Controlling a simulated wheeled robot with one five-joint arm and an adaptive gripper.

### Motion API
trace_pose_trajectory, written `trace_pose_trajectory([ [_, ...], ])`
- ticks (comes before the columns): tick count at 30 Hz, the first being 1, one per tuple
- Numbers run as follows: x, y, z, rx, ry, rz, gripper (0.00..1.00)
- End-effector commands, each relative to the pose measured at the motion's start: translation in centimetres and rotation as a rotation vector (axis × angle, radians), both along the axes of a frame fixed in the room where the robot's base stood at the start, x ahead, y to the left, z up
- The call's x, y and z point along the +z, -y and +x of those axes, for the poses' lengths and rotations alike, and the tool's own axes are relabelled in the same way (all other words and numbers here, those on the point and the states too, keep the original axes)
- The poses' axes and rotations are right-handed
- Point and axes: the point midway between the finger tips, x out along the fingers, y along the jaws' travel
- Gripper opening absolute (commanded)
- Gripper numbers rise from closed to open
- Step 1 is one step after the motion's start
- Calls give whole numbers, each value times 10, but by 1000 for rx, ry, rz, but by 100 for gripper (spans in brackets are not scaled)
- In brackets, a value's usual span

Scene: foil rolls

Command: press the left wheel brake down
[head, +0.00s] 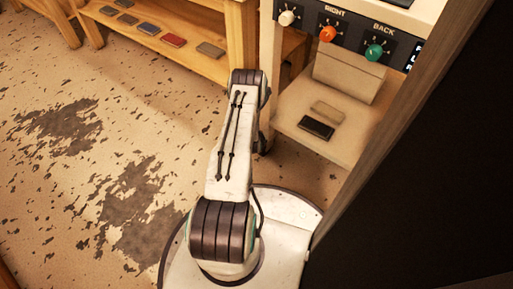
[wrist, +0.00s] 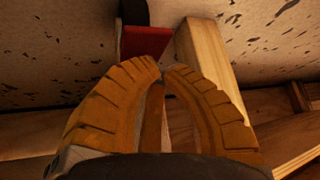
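In the wrist view a red flat tab (wrist: 146,42) sticks out below a dark, wheel-like part (wrist: 134,12); it looks like a wheel brake. My gripper (wrist: 163,72) has two ribbed orange-brown fingers with their tips together and nothing seen between them. The tips appear just at the near edge of the red tab; I cannot tell whether they touch it. In the head view my arm reaches toward the pale cart (head: 290,118), and my gripper and the red tab are hidden there.
A light wooden post (wrist: 207,55) stands close right of the fingers. In the head view a wooden shelf (head: 190,62) holds several flat cases. The cart has white, orange and green knobs (head: 327,34). A dark panel (head: 430,180) fills the right. Open floor (head: 90,170) lies left.

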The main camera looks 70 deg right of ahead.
Motion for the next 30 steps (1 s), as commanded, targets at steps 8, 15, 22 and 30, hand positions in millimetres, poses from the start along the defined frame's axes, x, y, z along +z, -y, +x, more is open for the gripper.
trace_pose_trajectory([
  [8, -2, 0, 0, 0, 0, 0, 0],
  [15, -8, 0, 1, 1, 1, 1, 0],
  [22, -8, 0, 1, 1, 1, 0, 0],
  [30, -9, 0, 1, 1, 1, 0, 0],
])
